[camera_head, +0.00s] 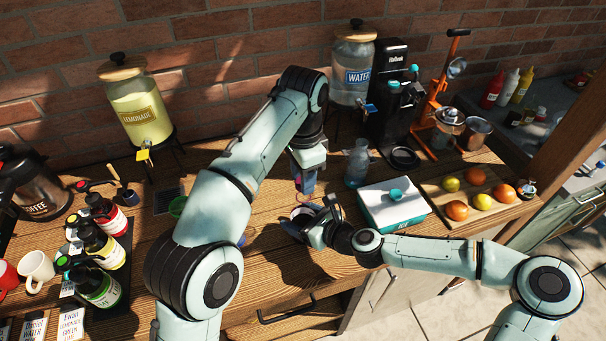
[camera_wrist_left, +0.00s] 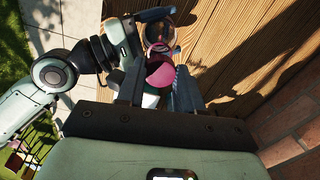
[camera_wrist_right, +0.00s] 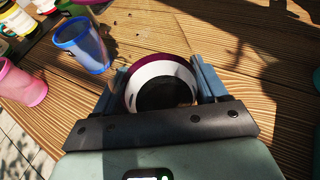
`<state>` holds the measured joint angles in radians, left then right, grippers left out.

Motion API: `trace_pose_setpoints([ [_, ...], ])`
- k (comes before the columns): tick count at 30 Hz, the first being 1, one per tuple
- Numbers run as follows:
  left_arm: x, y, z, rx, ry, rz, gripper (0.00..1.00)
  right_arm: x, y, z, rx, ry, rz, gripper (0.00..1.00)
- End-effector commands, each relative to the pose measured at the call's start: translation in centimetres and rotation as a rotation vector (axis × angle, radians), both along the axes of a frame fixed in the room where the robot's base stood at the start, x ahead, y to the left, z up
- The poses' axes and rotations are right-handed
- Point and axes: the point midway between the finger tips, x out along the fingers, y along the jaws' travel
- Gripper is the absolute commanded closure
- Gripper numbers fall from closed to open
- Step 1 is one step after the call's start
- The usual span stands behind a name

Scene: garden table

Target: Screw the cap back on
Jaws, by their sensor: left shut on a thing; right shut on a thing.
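My left gripper (camera_head: 304,184) points down and is shut on a pink cap-like piece (camera_wrist_left: 160,72), seen between its fingers in the left wrist view. My right gripper (camera_head: 318,226) comes in low from the right and is shut on a round container (camera_wrist_right: 163,84) with a white and purple band and a dark round face. The container also shows in the left wrist view (camera_wrist_left: 160,33), just beyond the pink piece. In the head view the left gripper is above the container. I cannot tell whether piece and container touch; the contact area is unclear.
A blue cup (camera_wrist_right: 80,45) and a pink cup (camera_wrist_right: 20,84) stand near the right gripper. A white-and-teal box (camera_head: 392,207) lies to the right, with a glass carafe (camera_head: 357,165) behind. A fruit board (camera_head: 440,196) and a bottle rack (camera_head: 126,262) flank the wooden worktop.

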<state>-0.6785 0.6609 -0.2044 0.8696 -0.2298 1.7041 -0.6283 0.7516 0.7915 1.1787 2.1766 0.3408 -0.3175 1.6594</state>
Motion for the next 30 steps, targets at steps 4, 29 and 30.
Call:
trace_pose_setpoints([
  [4, 0.0, 0.0, -0.4, 0.0, 0.0, 0.0, 0.92, 0.0, 0.0, 0.0, 0.001, -0.001, 0.0, 0.83],
  [29, 0.0, 0.0, -1.8, 0.0, 0.0, -0.002, 0.92, 0.0, 0.0, 0.1, 0.0, -0.001, 0.0, 0.83],
  [30, 0.0, 0.0, -1.9, 0.001, 0.0, -0.002, 0.92, 0.0, 0.0, 0.1, 0.0, -0.001, 0.0, 0.83],
])
